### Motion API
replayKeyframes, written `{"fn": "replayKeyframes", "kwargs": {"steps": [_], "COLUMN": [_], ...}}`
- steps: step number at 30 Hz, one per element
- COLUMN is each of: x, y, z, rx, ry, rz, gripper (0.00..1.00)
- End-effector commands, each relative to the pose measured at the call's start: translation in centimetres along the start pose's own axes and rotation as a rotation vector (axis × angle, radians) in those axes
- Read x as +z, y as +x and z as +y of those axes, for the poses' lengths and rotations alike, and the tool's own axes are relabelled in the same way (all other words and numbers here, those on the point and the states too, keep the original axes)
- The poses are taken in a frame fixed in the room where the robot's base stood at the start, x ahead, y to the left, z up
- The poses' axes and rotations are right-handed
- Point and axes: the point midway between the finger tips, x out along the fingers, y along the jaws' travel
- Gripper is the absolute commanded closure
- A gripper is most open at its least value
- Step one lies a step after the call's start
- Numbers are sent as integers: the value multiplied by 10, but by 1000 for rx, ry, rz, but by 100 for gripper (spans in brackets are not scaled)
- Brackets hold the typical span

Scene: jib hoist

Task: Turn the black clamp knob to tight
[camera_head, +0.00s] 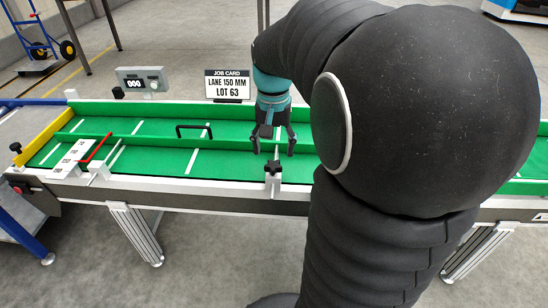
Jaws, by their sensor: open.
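A black clamp knob (273,167) sits on top of a small white clamp block (272,182) at the front rail of the green conveyor (230,160). My gripper (274,150) points down with its two fingers apart, just above and behind the knob in this view. Nothing shows between the fingers. I cannot tell whether a finger touches the knob. How tight the knob is does not show.
A black handle (194,128) stands on the green lane. A job card (228,86) reads "LANE 150 MM LOT 63". A counter display (142,80) stands behind the conveyor. A red bar (97,148) and white block (72,158) are at the left. My arm hides the right part.

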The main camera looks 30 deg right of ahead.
Motion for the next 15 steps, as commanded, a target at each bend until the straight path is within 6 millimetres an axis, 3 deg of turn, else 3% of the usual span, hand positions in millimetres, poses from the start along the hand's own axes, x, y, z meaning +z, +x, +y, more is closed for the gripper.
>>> {"fn": "replayKeyframes", "kwargs": {"steps": [7, 15], "x": [0, 0], "y": [-47, -69], "z": [0, 0], "rx": [-1, 1], "ry": [1, 1], "rz": [2, -1], "gripper": [32, 32]}}
